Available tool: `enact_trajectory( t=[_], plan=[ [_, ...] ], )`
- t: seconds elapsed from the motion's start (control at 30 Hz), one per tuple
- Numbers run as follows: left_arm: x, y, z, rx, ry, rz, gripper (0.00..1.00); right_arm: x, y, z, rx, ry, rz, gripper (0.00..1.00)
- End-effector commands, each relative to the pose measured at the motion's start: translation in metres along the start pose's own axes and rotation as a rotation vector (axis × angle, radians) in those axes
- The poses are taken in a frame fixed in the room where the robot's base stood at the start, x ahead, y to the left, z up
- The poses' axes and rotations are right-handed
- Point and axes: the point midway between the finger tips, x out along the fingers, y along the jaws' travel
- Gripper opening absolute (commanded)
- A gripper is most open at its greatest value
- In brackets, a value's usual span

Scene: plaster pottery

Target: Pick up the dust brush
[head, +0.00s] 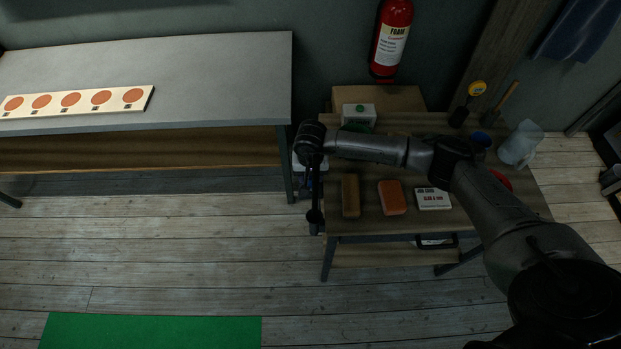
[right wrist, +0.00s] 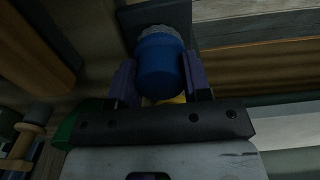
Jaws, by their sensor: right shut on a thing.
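My right gripper (head: 307,184) is beside the left edge of the small wooden table, mostly hidden behind my wrist in the head view. In the right wrist view the fingers (right wrist: 160,82) are shut on a blue rounded piece (right wrist: 159,66) with a grey ribbed or tufted end. It looks like part of the dust brush, but its full shape is hidden. A little yellow shows below it, between the fingers. My left gripper is not in view.
The small table (head: 370,225) holds a brown block (head: 350,196), an orange block (head: 391,197), a white labelled box (head: 433,198), a green-and-white box (head: 358,115) and a clear jug (head: 520,143). A grey workbench (head: 200,75) stands left. A fire extinguisher (head: 391,40) hangs behind.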

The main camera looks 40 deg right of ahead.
Motion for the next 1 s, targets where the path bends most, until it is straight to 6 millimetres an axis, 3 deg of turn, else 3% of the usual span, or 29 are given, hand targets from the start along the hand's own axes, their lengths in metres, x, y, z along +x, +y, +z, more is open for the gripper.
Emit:
enact_trajectory(
  t=[0.27, 0.47, 1.0],
  plan=[
    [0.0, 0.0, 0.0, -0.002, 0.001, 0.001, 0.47, -0.004, 0.0, 0.0, 0.0, 0.001, -0.001, 0.16],
    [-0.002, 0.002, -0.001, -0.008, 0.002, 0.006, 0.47, -0.022, 0.0, -0.001, 0.001, 0.002, -0.002, 0.16],
    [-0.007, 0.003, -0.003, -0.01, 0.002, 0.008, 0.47, -0.13, -0.001, -0.001, 0.0, 0.004, -0.003, 0.16]
  ],
)
